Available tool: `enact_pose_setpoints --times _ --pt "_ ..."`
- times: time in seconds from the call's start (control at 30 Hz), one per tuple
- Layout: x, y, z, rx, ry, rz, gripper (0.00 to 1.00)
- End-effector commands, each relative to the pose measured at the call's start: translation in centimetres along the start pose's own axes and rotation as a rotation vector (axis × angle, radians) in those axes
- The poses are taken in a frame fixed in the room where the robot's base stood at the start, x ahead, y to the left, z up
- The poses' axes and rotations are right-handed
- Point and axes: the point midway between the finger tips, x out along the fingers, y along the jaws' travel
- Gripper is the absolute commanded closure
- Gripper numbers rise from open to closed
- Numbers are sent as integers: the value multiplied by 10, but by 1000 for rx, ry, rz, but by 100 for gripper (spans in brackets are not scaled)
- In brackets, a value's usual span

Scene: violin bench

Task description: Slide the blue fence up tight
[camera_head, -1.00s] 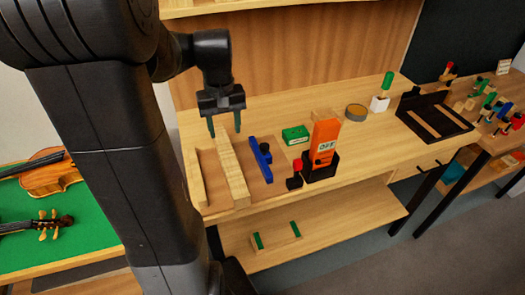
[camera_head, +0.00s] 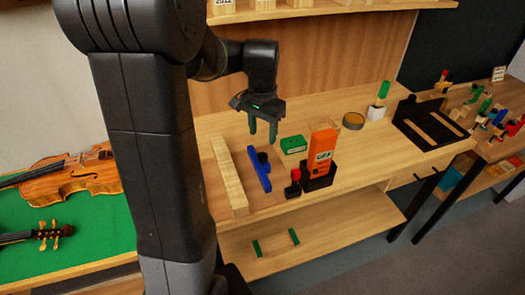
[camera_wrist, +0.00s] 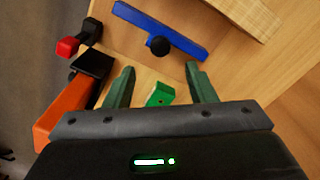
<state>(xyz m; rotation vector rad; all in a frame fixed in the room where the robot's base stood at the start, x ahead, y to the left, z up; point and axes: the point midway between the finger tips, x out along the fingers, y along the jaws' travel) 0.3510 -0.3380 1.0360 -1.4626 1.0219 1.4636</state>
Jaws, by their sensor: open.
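The blue fence (camera_head: 259,172) is a narrow blue bar with a dark round knob, lying on the wooden bench. In the head view it lies to the right of a long pale wood strip (camera_head: 229,178), with a gap of bench between them. The blue fence also shows near the top of the wrist view (camera_wrist: 160,31), with its knob toward my gripper. My gripper (camera_head: 263,133) has green fingers, spread apart and empty, above the bench behind the fence's far end. In the wrist view the fingers (camera_wrist: 158,78) point toward the fence without touching it.
A green box (camera_head: 293,145) sits right of the fence. An orange device (camera_head: 322,147) in a black holder and a red-topped black item (camera_head: 293,185) stand farther right. A round tin (camera_head: 353,121) and a black tray (camera_head: 432,122) are beyond. A violin lies on green cloth (camera_head: 90,225) at left.

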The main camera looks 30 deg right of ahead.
Motion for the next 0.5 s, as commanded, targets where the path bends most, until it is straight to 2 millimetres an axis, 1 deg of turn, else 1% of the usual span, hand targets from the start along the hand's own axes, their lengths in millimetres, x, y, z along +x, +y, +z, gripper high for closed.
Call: enact_pose_setpoints --times 0.03,0.2,0.3,0.4,0.5 --pt "12 0 1 -1 -5 3 50" --pt "46 0 1 -1 -4 2 50" --pt "62 0 0 -2 -3 2 50" --pt "72 0 0 -2 -1 1 50" --pt "79 0 0 -2 -1 1 50"
